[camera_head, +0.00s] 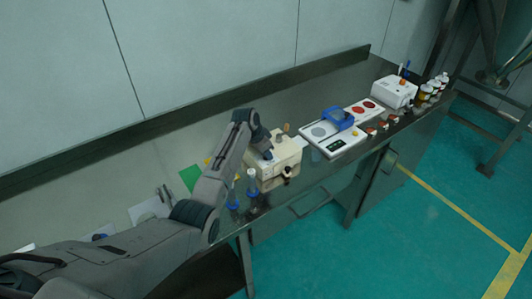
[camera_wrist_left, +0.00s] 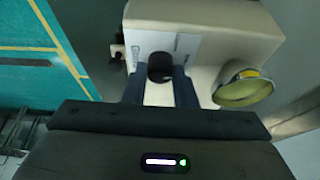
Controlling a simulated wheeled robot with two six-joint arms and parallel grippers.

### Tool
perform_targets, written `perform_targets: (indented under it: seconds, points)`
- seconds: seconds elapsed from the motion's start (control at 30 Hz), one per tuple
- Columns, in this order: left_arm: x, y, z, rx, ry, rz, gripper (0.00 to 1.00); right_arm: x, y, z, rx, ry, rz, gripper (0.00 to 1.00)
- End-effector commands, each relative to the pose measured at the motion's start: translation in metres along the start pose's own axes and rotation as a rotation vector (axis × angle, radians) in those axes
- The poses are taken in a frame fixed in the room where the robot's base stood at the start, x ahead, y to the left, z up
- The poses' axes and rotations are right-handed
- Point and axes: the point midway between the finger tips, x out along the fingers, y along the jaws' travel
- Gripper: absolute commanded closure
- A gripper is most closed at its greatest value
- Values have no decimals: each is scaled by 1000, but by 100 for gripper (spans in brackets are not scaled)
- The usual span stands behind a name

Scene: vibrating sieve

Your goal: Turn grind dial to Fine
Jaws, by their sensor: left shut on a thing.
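The cream-coloured grinder (camera_head: 284,160) stands on the steel bench, left of the balance. In the left wrist view the grinder's cream body (camera_wrist_left: 205,28) fills the top, with a white label panel around a black dial (camera_wrist_left: 160,67). My left gripper (camera_wrist_left: 160,88) has its two dark fingers on either side of the dial and is shut on it. In the head view my left gripper (camera_head: 262,148) is over the grinder and partly hidden by my arm. The dial's pointer and the Fine mark cannot be read. My right gripper is not in view.
A yellow-rimmed round part (camera_wrist_left: 243,90) sits right of the dial. In the head view a blue-framed balance (camera_head: 337,118), a white machine (camera_head: 394,92) and several bottles (camera_head: 425,92) stand to the right. Blue-based items (camera_head: 233,205) stand near the front edge, and a green sheet (camera_head: 190,177) lies left.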

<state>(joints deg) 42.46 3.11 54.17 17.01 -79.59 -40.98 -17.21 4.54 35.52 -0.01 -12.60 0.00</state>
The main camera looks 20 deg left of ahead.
Motion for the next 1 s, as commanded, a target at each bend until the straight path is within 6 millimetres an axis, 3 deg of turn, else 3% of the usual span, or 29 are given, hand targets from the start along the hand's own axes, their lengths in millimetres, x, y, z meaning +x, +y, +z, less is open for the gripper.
perform_targets:
  seconds: [0.47,1.0]
  points:
    - [2,-6,0,416,2,167,98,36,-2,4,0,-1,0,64]
    - [3,-9,-2,885,1,357,98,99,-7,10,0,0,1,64]
